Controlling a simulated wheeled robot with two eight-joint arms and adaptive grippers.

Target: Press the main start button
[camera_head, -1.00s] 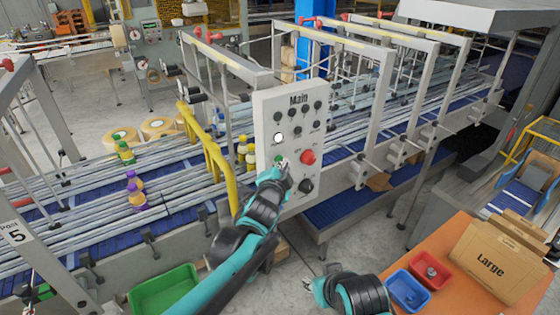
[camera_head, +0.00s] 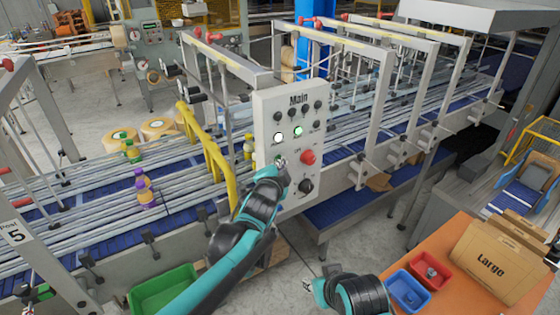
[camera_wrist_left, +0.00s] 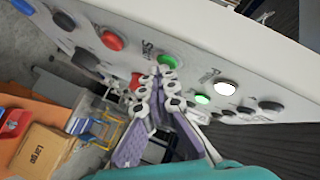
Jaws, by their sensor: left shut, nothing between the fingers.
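The grey-white control panel (camera_head: 262,108) marked "Main" stands upright beside the conveyor. It carries a green button (camera_wrist_left: 168,61), a red button (camera_head: 308,156), a black knob (camera_head: 305,186), a lit white lamp (camera_head: 278,137) and a lit green lamp (camera_head: 298,132). My left gripper (camera_head: 282,166) is shut and empty, its tips at the green button, which they partly cover in the head view. In the left wrist view the tips (camera_wrist_left: 158,74) are right by the green button; I cannot tell whether they touch. My right gripper (camera_head: 309,284) is low, away from the panel; its finger opening is unclear.
A yellow guard rail (camera_head: 212,150) stands just left of the panel. Bottles (camera_head: 144,190) stand on the conveyor. A green bin (camera_head: 165,289) is on the floor below. An orange table (camera_head: 452,292) at right holds red and blue trays and a "Large" carton (camera_head: 490,262).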

